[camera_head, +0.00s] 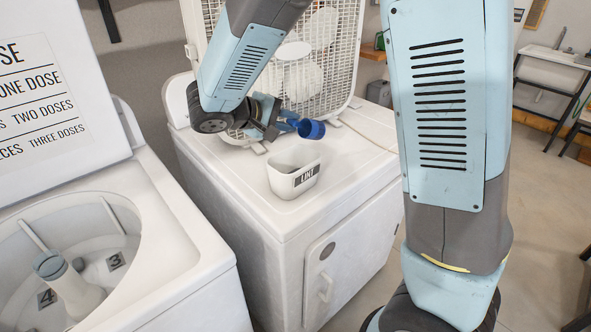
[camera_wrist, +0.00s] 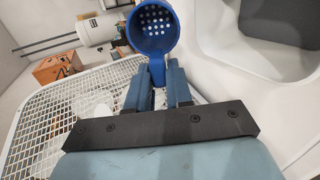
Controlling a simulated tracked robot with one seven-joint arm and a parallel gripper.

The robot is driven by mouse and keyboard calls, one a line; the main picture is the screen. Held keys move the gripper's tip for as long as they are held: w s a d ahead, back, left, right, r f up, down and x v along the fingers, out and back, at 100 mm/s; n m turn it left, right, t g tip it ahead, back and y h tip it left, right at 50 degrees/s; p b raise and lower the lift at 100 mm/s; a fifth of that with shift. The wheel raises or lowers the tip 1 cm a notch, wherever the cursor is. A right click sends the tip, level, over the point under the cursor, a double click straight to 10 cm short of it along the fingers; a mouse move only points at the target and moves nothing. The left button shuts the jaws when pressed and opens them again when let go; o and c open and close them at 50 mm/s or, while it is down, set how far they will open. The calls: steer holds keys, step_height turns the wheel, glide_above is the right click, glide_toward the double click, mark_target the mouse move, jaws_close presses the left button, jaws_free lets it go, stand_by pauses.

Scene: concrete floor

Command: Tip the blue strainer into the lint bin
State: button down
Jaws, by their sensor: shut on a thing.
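The blue strainer (camera_head: 311,129) is a small round cup, held in the air just above and behind the lint bin. In the wrist view the strainer (camera_wrist: 153,52) shows its perforated bottom inside its rim. My gripper (camera_head: 283,124) is shut on the strainer's handle; the fingers also show in the wrist view (camera_wrist: 167,84). The lint bin (camera_head: 294,172) is a white open tub labelled LINT, upright on the white machine's top. The bin (camera_wrist: 253,22) also shows at the upper right of the wrist view. Its inside is partly seen and looks grey.
The white machine (camera_head: 245,196) has a front door with a handle. A white box fan (camera_head: 335,60) stands at the back of its top, close behind my gripper. An open washer (camera_head: 140,270) with a numbered drum is at the left. The machine's top is clear around the bin.

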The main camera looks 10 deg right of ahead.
steer(key=y, duration=0.1)
steer(key=g+y, duration=0.1)
steer(key=d, duration=0.1)
steer(key=shift+w+r+g+y+b, duration=0.1)
steer(key=shift+w+g+y+b, duration=0.15)
steer(key=shift+g+y+b, duration=0.15)
steer(key=shift+w+d+r+g+y, duration=0.15)
steer(key=shift+d+r+g+y, duration=0.1)
steer(key=shift+r+y, duration=0.15)
steer(key=shift+w+d+r+g+y, duration=0.15)
steer(key=shift+r+g+y, duration=0.1)
steer(key=shift+y, duration=0.15)
steer(key=w+d+f+g+y+b, duration=0.3)
steer(key=w+d+f+g+y, duration=0.1)
steer(key=d+f+y, duration=0.1)
steer(key=shift+w+d+f+y, duration=0.15)
steer(key=shift+d+f+y, duration=0.2)
steer(key=shift+d+y, duration=0.4)
